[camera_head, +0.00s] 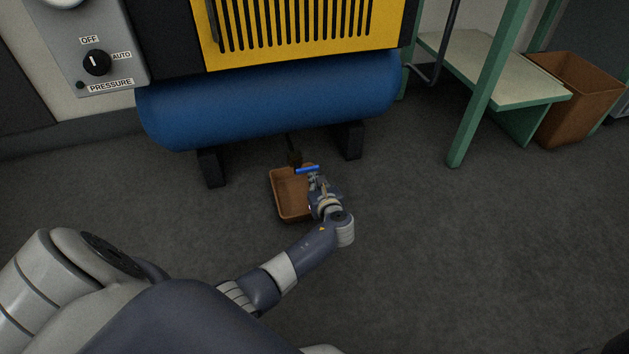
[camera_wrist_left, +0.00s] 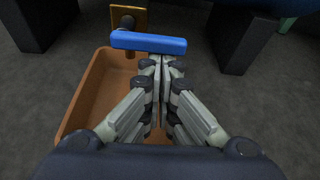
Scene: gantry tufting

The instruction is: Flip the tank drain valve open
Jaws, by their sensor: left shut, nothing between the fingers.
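The drain valve's blue lever handle (camera_head: 307,170) shows below the blue tank (camera_head: 270,100), lying roughly crosswise. In the left wrist view the blue handle (camera_wrist_left: 148,42) stretches across the upper middle, in front of a brass-coloured fitting (camera_wrist_left: 129,10). My left gripper (camera_head: 313,180) is shut and empty, with its fingertips (camera_wrist_left: 160,62) just at the near side of the handle's right half. I cannot tell whether they touch it. My right gripper is not in view.
A brown tray (camera_head: 290,200) sits on the floor under the valve. The tank's black feet (camera_head: 211,168) stand on both sides. A pressure knob panel (camera_head: 97,62) is at upper left. A green-legged bench (camera_head: 490,75) and a brown bin (camera_head: 575,105) are at right. The floor on the right is clear.

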